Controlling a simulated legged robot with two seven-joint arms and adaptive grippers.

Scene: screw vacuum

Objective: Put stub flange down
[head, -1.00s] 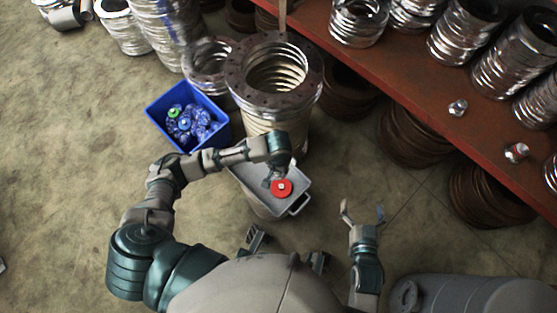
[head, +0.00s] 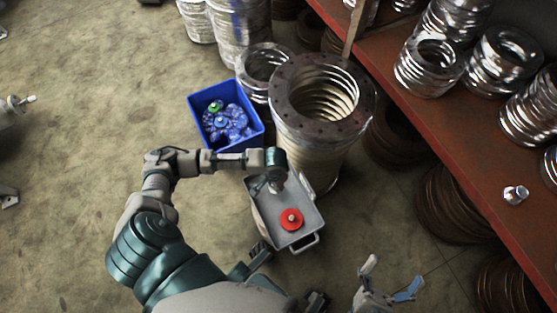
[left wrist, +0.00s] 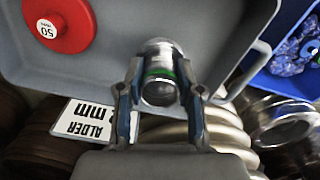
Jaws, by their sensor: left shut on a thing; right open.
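My left gripper (head: 271,187) is over the upper left part of a grey tray (head: 313,227). In the left wrist view its fingers (left wrist: 163,100) are shut on a shiny metal stub flange (left wrist: 160,57) with a green band. The stub flange is seen against the tray's inside (left wrist: 115,65); I cannot tell whether it touches the tray. In the head view the gripper hides the flange. A red round disc (head: 291,219) with a pale centre lies in the tray, apart from the gripper; it also shows in the left wrist view (left wrist: 72,20). My right gripper (head: 392,276) is open and empty.
A blue bin (head: 240,143) with blue, wrapped parts stands behind the tray. A tall flanged bellows (head: 294,115) stands close on the right. A red-brown shelf (head: 450,130) with metal rings and a small fitting (head: 515,194) runs along the right. Floor at left is mostly clear.

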